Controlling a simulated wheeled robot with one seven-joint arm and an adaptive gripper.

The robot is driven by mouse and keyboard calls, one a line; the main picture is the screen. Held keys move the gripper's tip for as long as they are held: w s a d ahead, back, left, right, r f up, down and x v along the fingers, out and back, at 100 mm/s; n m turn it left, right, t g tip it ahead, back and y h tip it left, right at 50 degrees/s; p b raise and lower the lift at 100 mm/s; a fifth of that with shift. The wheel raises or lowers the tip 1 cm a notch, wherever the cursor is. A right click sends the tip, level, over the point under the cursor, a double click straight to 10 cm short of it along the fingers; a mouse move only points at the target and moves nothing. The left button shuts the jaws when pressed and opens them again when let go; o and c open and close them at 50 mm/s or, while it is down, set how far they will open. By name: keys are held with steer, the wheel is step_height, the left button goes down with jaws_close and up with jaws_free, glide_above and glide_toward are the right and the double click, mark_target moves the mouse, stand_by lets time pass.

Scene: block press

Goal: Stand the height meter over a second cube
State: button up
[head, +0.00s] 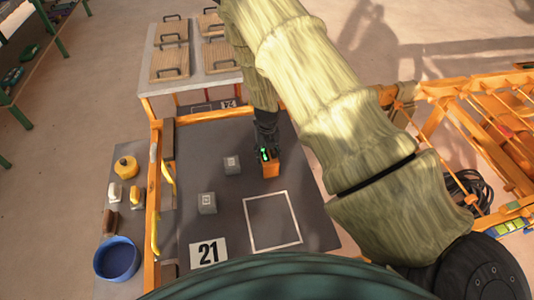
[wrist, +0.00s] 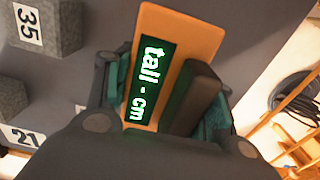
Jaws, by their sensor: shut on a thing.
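My gripper (head: 266,147) is shut on the height meter (head: 270,167), an orange device with a dark handle. In the wrist view the height meter (wrist: 192,28) has a dark screen with lit green-edged text reading "tall - cm", with no number. My gripper also shows in the wrist view (wrist: 165,105), its fingers on both sides of the meter. One grey cube (head: 232,165) stands left of the meter, apart from it. Another grey cube (head: 207,203) stands nearer and further left. In the wrist view a grey cube (wrist: 40,25) bears the label 35. The meter's underside is hidden.
A white square outline (head: 272,221) on the dark table is empty. A blue bowl (head: 117,259) and a yellow item (head: 126,167) are on the left side shelf. Wooden lids (head: 170,63) lie at the back.

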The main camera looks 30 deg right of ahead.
mark_target(267, 152)
steer(key=shift+f, duration=0.1)
steer(key=o, duration=1.4)
step_height(267, 152, up, 12)
steer(key=b, duration=0.3)
